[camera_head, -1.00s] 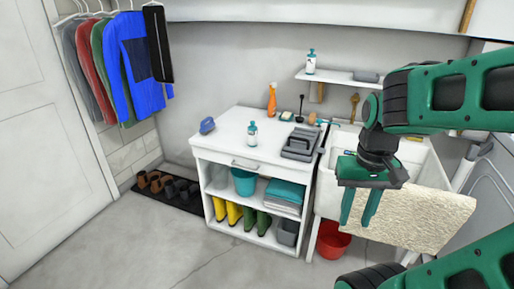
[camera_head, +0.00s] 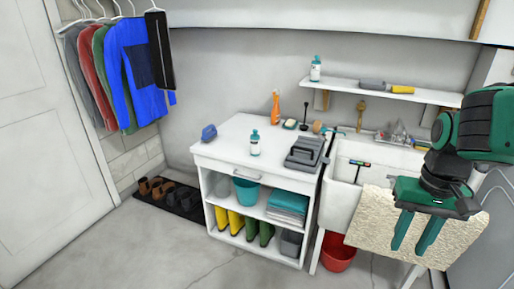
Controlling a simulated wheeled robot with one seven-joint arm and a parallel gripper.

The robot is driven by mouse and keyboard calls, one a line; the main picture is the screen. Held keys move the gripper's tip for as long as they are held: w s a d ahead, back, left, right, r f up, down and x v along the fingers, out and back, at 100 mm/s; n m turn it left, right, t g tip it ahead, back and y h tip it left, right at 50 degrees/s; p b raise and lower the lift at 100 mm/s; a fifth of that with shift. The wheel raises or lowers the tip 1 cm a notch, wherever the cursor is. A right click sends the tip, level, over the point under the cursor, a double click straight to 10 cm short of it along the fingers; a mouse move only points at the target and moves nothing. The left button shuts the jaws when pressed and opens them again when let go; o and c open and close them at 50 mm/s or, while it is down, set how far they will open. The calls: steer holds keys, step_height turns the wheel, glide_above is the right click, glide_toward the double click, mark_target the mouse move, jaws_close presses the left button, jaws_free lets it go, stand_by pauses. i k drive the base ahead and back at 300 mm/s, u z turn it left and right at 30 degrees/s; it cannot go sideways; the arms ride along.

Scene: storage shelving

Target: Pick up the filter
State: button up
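No object here is plainly recognisable as the filter. A grey box-like object with a raised top (camera_head: 304,152) lies on the right part of the white cabinet top (camera_head: 228,150), and I cannot tell whether it is the filter. My gripper (camera_head: 411,246) is at the right, its two green fingers pointing down and apart with nothing between them. It appears in front of the cream textured board or cloth (camera_head: 370,215) at the sink's front, well to the right of the grey object.
The white sink (camera_head: 345,195) stands right of the cabinet, with a squeegee-like tool in it and a red bucket (camera_head: 338,252) below. A teal-and-white bottle (camera_head: 255,145), orange spray bottle (camera_head: 275,106) and blue brush-like item (camera_head: 209,132) stand on the cabinet. A wall shelf (camera_head: 350,88) hangs above.

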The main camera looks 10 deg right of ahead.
mark_target(255, 138)
steer(key=z, duration=0.05)
steer(key=i, duration=1)
steer(key=u, duration=0.05)
